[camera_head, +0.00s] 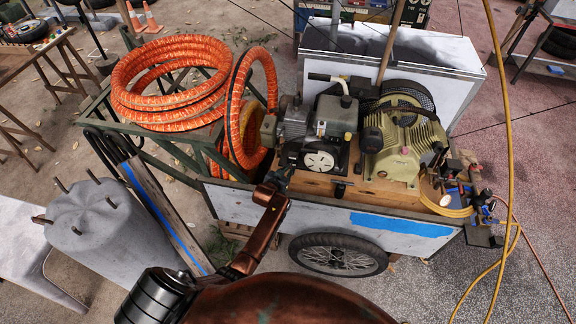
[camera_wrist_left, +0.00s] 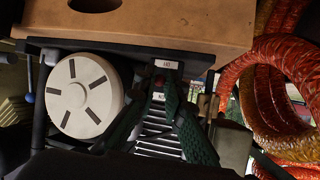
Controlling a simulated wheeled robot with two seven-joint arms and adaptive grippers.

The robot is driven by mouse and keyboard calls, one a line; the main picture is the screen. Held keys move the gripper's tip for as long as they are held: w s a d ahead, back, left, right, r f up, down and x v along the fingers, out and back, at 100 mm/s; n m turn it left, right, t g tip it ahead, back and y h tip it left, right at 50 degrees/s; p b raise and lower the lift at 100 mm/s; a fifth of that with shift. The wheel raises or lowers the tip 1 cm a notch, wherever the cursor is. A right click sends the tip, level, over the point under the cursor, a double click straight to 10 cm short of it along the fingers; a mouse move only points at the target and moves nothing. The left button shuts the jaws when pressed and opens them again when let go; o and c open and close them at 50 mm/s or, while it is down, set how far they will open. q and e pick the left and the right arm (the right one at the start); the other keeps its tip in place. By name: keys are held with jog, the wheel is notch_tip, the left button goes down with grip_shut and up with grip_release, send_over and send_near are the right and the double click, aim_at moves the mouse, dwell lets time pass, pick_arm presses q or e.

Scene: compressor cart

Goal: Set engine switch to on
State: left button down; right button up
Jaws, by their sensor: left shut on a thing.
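The engine (camera_head: 318,140) sits on the cart, with a dark body and a round pale recoil cover (camera_head: 319,160). In the left wrist view the cover (camera_wrist_left: 86,95) is left of my fingers. My left gripper (camera_head: 277,180) is at the engine's lower left corner. In the left wrist view my left gripper (camera_wrist_left: 159,90) has its dark green fingers closed in on the small engine switch (camera_wrist_left: 158,97), a reddish part below a white label (camera_wrist_left: 163,64). The fingers hide most of the switch, and its setting cannot be read. My right gripper is not in view.
Orange hose coils (camera_head: 172,82) lie on the cart's green frame at left. The compressor pump (camera_head: 405,145) stands right of the engine on the wooden deck. A yellow hose (camera_head: 507,130) hangs at right.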

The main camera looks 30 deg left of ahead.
pick_arm(q)
jog(key=shift+w+a+r+g+h+p, duration=0.15)
jog(key=shift+r+g+p, duration=0.2)
jog(key=shift+g+p, duration=0.55)
jog(key=shift+w+d+r+g+h+p, duration=0.1)
jog(key=shift+r+g+p, duration=0.25)
jog(key=shift+p, duration=1.1)
jog(key=shift+w+a+r+g+h+p, duration=0.15)
jog(key=shift+r+g+p, duration=0.15)
jog(key=shift+g+p, duration=0.6)
jog(key=shift+s+d, duration=0.1)
jog(key=c, duration=2)
grip_release()
jog(key=v, duration=1.2)
jog(key=shift+s+f, duration=0.15)
